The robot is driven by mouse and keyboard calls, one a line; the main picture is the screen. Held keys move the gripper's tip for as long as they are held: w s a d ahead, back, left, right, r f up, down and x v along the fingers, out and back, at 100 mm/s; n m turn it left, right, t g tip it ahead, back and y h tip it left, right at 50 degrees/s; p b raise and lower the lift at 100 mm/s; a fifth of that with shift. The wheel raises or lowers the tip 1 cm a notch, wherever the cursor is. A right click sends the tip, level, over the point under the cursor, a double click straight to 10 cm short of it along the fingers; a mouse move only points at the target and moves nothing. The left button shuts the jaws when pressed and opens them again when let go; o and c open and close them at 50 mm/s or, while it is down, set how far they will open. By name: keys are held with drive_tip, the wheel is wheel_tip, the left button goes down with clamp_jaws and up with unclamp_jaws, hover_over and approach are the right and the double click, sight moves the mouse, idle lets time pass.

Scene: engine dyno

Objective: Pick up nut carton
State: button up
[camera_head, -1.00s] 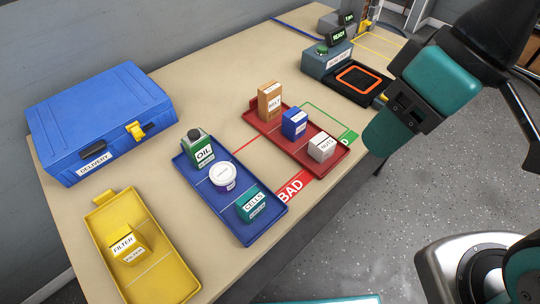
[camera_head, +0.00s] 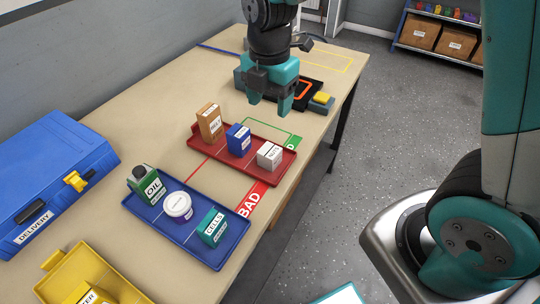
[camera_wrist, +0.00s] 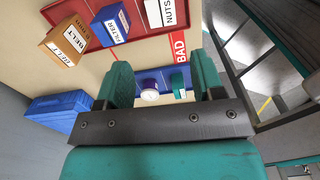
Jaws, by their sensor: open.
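The nut carton (camera_head: 269,156), a small white box labelled NUTS, stands at the right end of the red tray (camera_head: 284,171). In the wrist view the nut carton (camera_wrist: 161,13) is at the top edge, partly cut off. My gripper (camera_head: 268,106) points down with its two teal fingers apart and nothing between them. In the head view it appears above and behind the red tray, apart from the carton. The wrist view shows both fingers of my gripper (camera_wrist: 163,80) too.
A blue box (camera_head: 238,139) and a brown belt carton (camera_head: 210,122) share the red tray. A blue tray (camera_head: 228,246) holds an oil bottle, a white tub and a teal carton. The blue delivery case (camera_head: 50,180) and yellow tray (camera_head: 115,284) are at left.

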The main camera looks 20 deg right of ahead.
sight(269, 150)
wheel_tip(269, 150, down, 17)
drive_tip(key=shift+s+a+r+p, duration=0.1)
drive_tip(key=shift+r+p, duration=0.1)
drive_tip(key=shift+p, duration=0.1)
drive_tip(key=shift+c, duration=0.4)
drive_tip(key=c, duration=0.7)
